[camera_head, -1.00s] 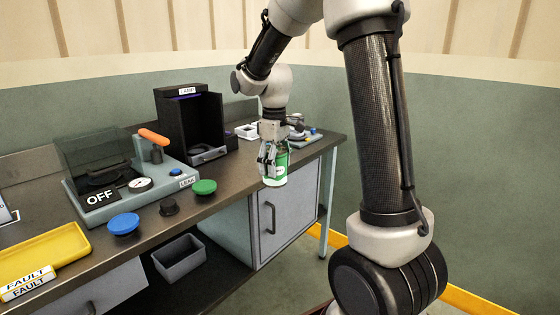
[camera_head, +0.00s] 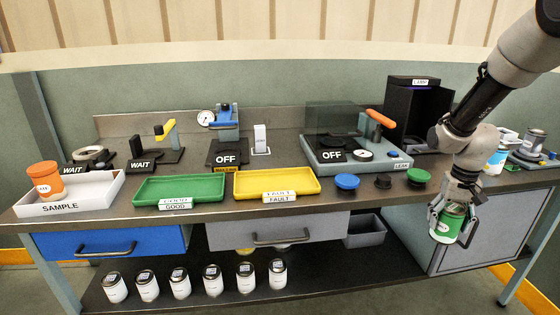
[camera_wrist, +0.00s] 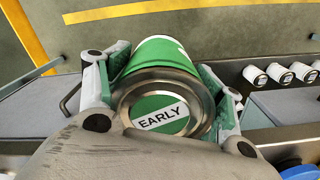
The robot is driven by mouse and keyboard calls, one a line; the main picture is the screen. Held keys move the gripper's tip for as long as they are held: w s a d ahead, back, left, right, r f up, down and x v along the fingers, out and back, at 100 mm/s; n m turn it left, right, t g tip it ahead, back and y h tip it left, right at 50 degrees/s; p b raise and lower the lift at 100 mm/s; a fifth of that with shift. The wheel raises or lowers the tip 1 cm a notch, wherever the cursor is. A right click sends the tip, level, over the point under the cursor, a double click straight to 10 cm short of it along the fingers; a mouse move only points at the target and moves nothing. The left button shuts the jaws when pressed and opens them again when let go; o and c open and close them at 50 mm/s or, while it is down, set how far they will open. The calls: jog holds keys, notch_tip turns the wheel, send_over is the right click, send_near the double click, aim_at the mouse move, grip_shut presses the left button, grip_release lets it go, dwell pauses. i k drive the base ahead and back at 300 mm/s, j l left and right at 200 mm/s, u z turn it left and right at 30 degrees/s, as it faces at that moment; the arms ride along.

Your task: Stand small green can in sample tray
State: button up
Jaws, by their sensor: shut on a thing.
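My gripper (camera_head: 452,207) is shut on the green can (camera_head: 447,226) and holds it in front of the bench's right end, clear of the bench front. In the wrist view the green can (camera_wrist: 158,102) sits between both fingers, its metal end with a green "EARLY" label facing the camera. The white sample tray (camera_head: 85,203), marked SAMPLE, is at the far left of the bench. An orange can (camera_head: 45,180) stands in the left part of the tray; the right part is empty.
A green GOOD tray (camera_head: 150,190) and a yellow FAULT tray (camera_head: 308,186) lie between. Blue (camera_head: 347,182), black and green buttons line the front edge. A leak tester (camera_head: 335,150) and black lamp box (camera_head: 405,110) stand behind. Several white cans (camera_head: 180,283) stand on the lower shelf.

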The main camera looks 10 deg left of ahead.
aim_at(97, 194)
jog(key=k+j+u, duration=0.15)
jog(key=j, duration=0.2)
jog(key=k+j+u, duration=0.2)
jog(key=j, duration=0.2)
jog(key=k+j+u, duration=0.15)
jog(key=j, duration=0.2)
jog(key=k+j+u, duration=0.15)
jog(key=j, duration=0.3)
